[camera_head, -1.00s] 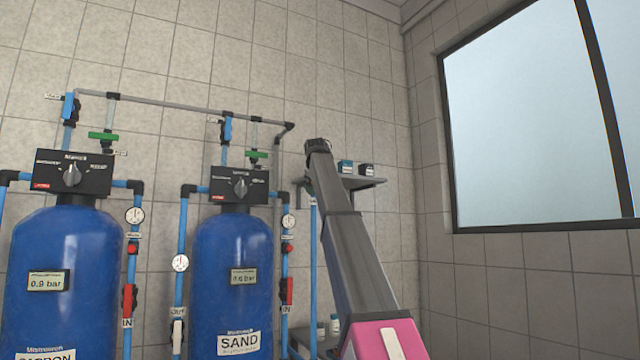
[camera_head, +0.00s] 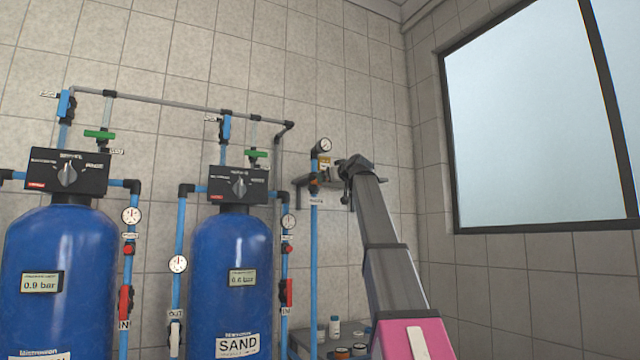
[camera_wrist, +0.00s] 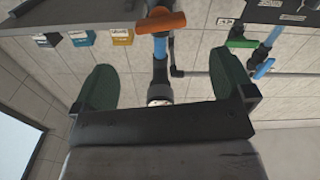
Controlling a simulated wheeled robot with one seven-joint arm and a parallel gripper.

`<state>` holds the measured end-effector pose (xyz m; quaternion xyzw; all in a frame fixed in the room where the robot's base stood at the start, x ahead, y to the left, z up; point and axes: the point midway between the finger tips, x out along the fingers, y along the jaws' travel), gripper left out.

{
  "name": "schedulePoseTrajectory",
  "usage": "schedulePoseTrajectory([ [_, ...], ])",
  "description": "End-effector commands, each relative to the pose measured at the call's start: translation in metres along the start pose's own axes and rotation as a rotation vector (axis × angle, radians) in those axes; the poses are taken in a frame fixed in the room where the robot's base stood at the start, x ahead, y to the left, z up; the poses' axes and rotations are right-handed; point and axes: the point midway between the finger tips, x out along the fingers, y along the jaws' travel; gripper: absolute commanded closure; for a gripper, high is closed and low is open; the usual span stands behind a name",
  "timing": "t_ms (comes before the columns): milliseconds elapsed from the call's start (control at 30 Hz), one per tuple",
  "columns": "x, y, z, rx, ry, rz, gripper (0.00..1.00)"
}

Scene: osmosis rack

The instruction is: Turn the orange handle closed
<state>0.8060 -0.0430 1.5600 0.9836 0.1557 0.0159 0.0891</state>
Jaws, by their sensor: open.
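The orange handle (camera_wrist: 160,22) sits on a blue pipe at the top middle of the wrist view, lying roughly crosswise to the pipe. My gripper (camera_wrist: 162,80) is open and empty. In the wrist view its two dark green fingers stand apart, with the pipe and gauge between them in the picture and the handle beyond the fingertips. In the head view my gripper (camera_head: 350,172) is just right of the pipe. I see no contact.
A grey wall shelf (camera_head: 345,184) is close behind my gripper. Small labelled boxes (camera_wrist: 80,38) line it in the wrist view. A green handle (camera_wrist: 240,38) is on the right there. Blue tanks (camera_head: 235,275) stand left; a window (camera_head: 540,120) is right.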

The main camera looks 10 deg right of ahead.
Motion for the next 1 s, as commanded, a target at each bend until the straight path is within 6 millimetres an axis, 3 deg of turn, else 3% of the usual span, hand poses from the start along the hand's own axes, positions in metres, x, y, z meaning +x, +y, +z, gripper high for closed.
schedulePoseTrajectory([
  [600,0.094,0.0,-0.001,-0.002,-0.003,-0.001,0.0],
  [1000,0.103,-0.001,0.001,-0.002,-0.003,-0.001,0.0],
])
